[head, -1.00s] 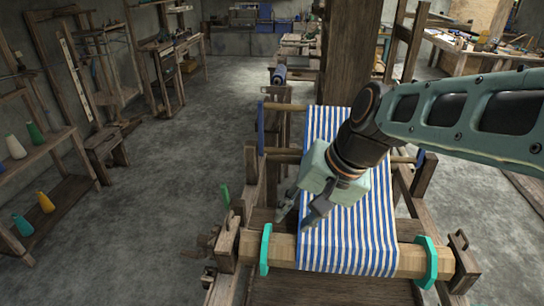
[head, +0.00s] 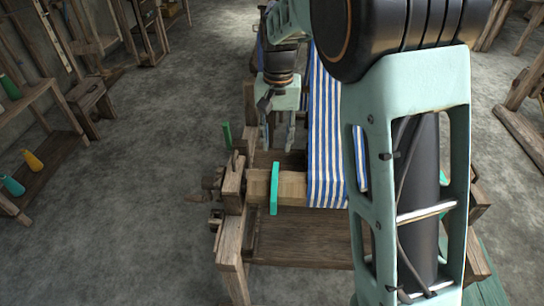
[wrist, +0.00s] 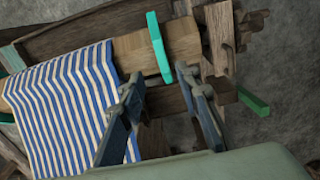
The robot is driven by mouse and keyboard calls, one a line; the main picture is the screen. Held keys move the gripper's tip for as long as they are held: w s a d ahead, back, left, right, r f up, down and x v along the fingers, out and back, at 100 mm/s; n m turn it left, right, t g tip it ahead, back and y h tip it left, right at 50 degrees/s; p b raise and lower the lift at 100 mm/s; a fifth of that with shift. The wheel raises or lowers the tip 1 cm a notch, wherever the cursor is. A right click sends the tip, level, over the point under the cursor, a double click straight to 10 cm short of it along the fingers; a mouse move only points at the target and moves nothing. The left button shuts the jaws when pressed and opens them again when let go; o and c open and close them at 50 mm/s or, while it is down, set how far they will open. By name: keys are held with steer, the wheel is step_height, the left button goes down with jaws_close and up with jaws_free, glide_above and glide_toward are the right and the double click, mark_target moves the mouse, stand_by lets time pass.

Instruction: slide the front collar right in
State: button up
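A teal collar (head: 274,188) stands upright around the wooden front beam (head: 292,187), left of the striped cloth. A bare stretch of beam lies between it and the cloth. In the wrist view the collar (wrist: 158,48) shows just beyond my fingertips, roughly in line with the gap between them. My gripper (head: 279,142) points down behind the beam, near the collar's top. Its fingers are apart and empty, as the wrist view (wrist: 160,85) also shows. I cannot tell whether a finger touches the collar. The beam's right end is hidden behind my arm in the head view.
Blue-and-white striped cloth (head: 325,130) hangs over the beam to the right. The wooden loom post (head: 233,182) stands close at the left end. A green upright piece (head: 227,136) rises behind it. The floor to the left is clear up to a shelf with bottles.

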mark_target(275, 170)
steer(key=f, duration=1.1)
steer(key=shift+w+a+f, duration=0.15)
steer(key=shift+w, duration=0.05)
jaws_close()
